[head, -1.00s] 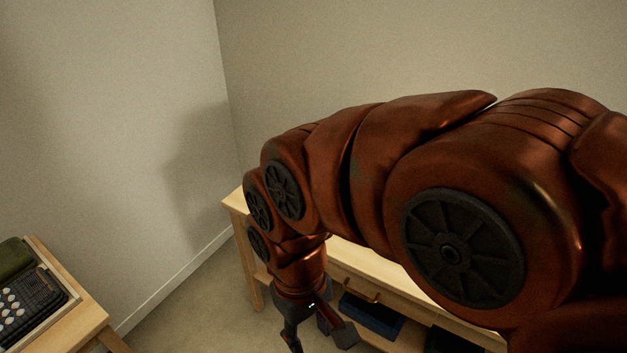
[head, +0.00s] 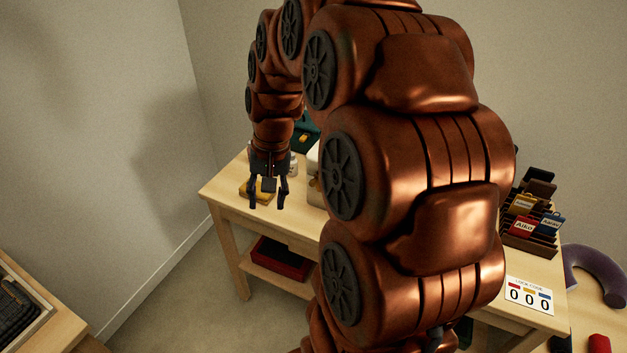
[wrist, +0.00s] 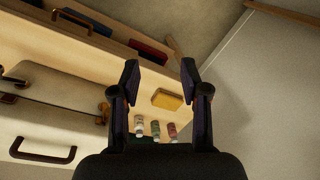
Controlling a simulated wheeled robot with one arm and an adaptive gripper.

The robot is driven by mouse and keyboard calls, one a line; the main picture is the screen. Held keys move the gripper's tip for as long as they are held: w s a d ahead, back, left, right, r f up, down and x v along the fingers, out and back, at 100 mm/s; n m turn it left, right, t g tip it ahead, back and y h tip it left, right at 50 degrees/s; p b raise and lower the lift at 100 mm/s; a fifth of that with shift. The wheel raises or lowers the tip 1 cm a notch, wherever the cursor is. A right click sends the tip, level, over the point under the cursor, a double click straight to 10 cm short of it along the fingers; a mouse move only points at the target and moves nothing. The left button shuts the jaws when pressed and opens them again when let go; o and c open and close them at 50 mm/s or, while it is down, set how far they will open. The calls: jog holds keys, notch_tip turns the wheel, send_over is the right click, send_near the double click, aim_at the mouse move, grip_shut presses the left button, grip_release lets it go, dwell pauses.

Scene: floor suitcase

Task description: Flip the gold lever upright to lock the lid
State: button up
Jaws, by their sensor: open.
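My gripper (head: 267,205) is open and empty. It points down over the left part of the wooden table, beside a yellow block (head: 246,192). In the wrist view my gripper (wrist: 161,75) has its fingers apart, with the yellow block (wrist: 168,100) beyond them. A pale case (wrist: 60,98) with a dark brown handle (wrist: 43,150) stands to the left in the wrist view. A small brown-gold fitting (wrist: 103,107) is at its edge; I cannot tell whether it is the lever or how it stands. My arm hides most of the case in the head view.
Several small bottles (wrist: 155,128) stand close to the gripper. A red tray (head: 283,258) lies on the lower shelf. A rack with coloured tags (head: 530,215) and a code card (head: 528,295) are on the right. Bare floor (head: 180,290) lies on the left.

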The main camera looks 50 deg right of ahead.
jog(key=w+d+f+m+t, duration=0.1)
jog(key=w+d+m, duration=0.2)
jog(key=d, duration=0.6)
jog(key=m+t, duration=0.1)
jog(key=m, duration=0.2)
send_near(313, 181)
jog(key=f, duration=0.1)
jog(key=shift+h, duration=0.3)
jog(key=shift+p+x, duration=0.4)
jog(key=shift+x, duration=3.5)
jog(key=shift+w+a, duration=0.1)
jog(key=shift+a, duration=0.1)
grip_shut()
